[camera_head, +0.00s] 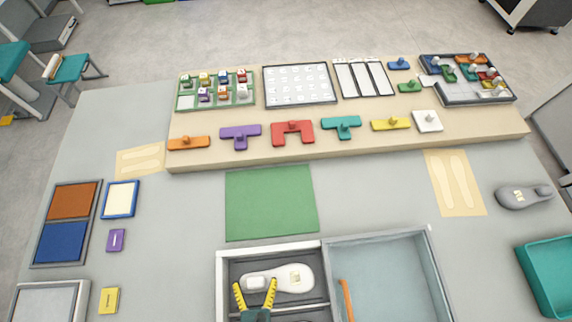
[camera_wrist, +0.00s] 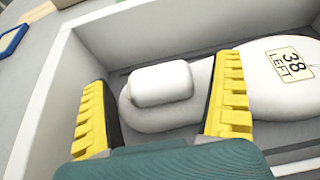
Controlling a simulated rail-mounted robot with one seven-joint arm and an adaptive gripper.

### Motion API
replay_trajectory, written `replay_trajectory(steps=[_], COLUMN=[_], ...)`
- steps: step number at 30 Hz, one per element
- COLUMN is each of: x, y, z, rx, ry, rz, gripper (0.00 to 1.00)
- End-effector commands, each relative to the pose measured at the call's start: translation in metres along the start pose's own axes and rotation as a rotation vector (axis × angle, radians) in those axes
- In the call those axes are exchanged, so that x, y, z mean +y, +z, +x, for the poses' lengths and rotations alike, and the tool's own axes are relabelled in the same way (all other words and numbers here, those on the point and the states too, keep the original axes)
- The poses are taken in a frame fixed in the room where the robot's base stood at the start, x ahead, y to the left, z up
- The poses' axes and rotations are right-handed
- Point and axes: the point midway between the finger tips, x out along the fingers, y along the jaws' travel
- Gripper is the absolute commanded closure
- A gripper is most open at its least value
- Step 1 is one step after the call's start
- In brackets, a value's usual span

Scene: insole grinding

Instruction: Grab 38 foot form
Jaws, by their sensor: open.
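The foot form (camera_head: 268,281) is white and sole-shaped, with a raised block at its left end. It lies flat in the left compartment of a grey-white box (camera_head: 322,262). In the wrist view the foot form (camera_wrist: 250,88) carries a yellow label reading "38 LEFT". My gripper (camera_head: 254,290) is open over the block end of the form. In the wrist view the yellow ridged fingers of my gripper (camera_wrist: 165,120) stand on either side of the block. A gap shows between the left finger and the block. I cannot tell whether the right finger touches the form.
The right compartment (camera_head: 385,275) is mostly empty, with an orange strip at its left. Box walls stand close around my gripper. A grey foot form (camera_head: 525,197) lies at the right, above a teal tray (camera_head: 548,275). A green mat (camera_head: 270,203) lies bare behind the box.

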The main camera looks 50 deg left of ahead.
Motion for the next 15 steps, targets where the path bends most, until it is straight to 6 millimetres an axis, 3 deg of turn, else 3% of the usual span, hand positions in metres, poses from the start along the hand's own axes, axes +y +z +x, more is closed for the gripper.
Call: replay_trajectory(steps=[9, 15], x=[0.0004, 0.0004], y=[-0.0001, -0.0001], z=[0.0055, 0.0054], rx=[0.000, 0.000], ry=[-0.002, -0.001], rz=[0.003, 0.003], gripper=[0.04, 0.40])
